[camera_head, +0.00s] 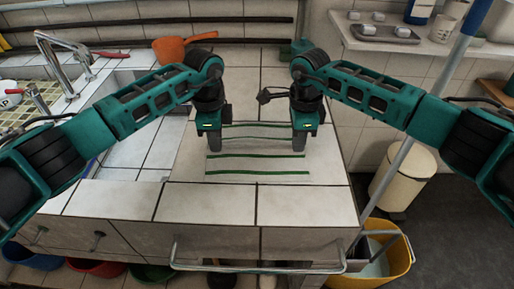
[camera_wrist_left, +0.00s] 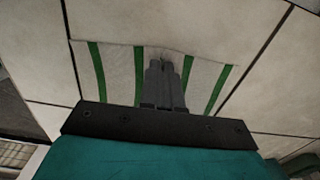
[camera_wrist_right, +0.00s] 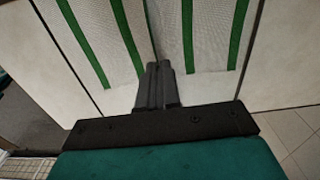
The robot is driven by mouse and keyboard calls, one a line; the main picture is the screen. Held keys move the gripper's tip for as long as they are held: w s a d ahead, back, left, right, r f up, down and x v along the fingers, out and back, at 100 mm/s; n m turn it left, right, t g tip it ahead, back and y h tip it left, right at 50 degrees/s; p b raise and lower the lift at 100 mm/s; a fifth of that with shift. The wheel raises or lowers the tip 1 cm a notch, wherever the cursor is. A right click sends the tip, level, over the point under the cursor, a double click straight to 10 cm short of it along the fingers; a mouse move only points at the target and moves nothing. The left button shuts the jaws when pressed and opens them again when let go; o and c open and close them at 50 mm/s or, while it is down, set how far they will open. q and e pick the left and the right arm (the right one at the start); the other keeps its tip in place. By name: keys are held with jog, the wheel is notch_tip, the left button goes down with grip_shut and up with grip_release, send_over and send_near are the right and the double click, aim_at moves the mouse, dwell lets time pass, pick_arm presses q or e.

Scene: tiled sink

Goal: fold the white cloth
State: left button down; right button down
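The white cloth (camera_head: 256,147) with several green stripes lies on the tiled counter, spread between my two grippers. My left gripper (camera_head: 213,148) is at its left edge, with its fingers closed; in the left wrist view (camera_wrist_left: 165,65) the cloth edge (camera_wrist_left: 117,62) puckers at the fingertips. My right gripper (camera_head: 298,148) is at the right edge, also closed; in the right wrist view (camera_wrist_right: 157,68) a crease runs up the cloth (camera_wrist_right: 208,35) from the fingertips. Both look shut on the cloth. The fingers hide the exact pinch points.
The sink with its faucet (camera_head: 62,50) is at the left. An orange pan (camera_head: 180,48) is at the back of the counter. A metal rail (camera_head: 255,268) runs along the front. A yellow bucket (camera_head: 392,262) stands below right. Counter around the cloth is bare.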

pick_arm(q)
jog(key=shift+r, duration=0.15)
pick_arm(e)
jog(key=shift+r, duration=0.1)
